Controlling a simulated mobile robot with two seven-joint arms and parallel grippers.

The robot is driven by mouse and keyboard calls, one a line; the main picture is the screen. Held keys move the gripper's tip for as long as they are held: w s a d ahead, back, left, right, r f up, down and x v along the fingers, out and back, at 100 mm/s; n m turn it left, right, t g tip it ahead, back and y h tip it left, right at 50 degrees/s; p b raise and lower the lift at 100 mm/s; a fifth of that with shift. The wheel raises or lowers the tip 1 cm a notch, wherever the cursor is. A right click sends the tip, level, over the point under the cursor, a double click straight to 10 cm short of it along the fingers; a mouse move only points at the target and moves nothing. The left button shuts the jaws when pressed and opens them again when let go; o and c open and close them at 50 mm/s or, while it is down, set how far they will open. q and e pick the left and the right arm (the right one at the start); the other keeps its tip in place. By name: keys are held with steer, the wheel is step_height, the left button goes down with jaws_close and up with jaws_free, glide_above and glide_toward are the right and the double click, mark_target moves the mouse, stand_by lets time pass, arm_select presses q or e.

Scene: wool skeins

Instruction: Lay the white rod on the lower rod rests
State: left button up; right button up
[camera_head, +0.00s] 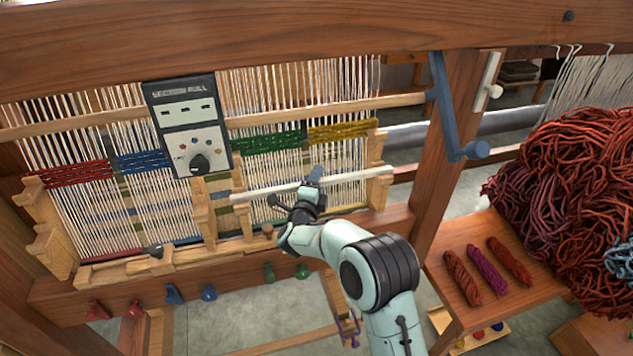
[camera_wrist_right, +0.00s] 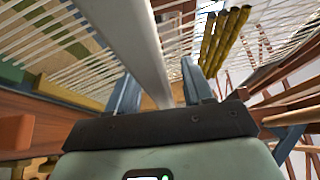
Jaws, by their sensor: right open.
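The white rod (camera_head: 348,178) runs nearly level across the right half of the loom, in front of the warp threads. Its right end meets the right stepped wooden rest (camera_head: 377,187), and its left end meets the middle wooden rest (camera_head: 240,212); firm seating in the notches cannot be made out. My right gripper (camera_head: 314,176) is at the rod's middle. In the right wrist view the white rod (camera_wrist_right: 138,40) passes between the two spread blue-grey fingers of my right gripper (camera_wrist_right: 160,85), with gaps beside it. My left gripper is not in view.
A control box (camera_head: 188,125) hangs in front of the warp left of centre. A blue crank (camera_head: 447,110) is on the right post. A side bench (camera_head: 455,310) holds three small skeins, with a large red wool heap (camera_head: 570,190) behind. Coloured pegs line the front beam.

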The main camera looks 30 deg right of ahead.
steer(key=shift+s+a+r, duration=0.15)
steer(key=shift+s+r, duration=0.05)
steer(key=shift+r, duration=0.05)
arm_select(q)
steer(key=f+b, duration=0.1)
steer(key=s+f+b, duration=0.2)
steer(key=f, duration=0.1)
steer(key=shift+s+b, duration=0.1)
steer(key=shift+b, duration=0.2)
arm_select(e)
steer(key=v, duration=1.1)
steer(key=shift+s+a, duration=0.15)
steer(key=shift+s, duration=0.1)
steer(key=shift+f, duration=0.15)
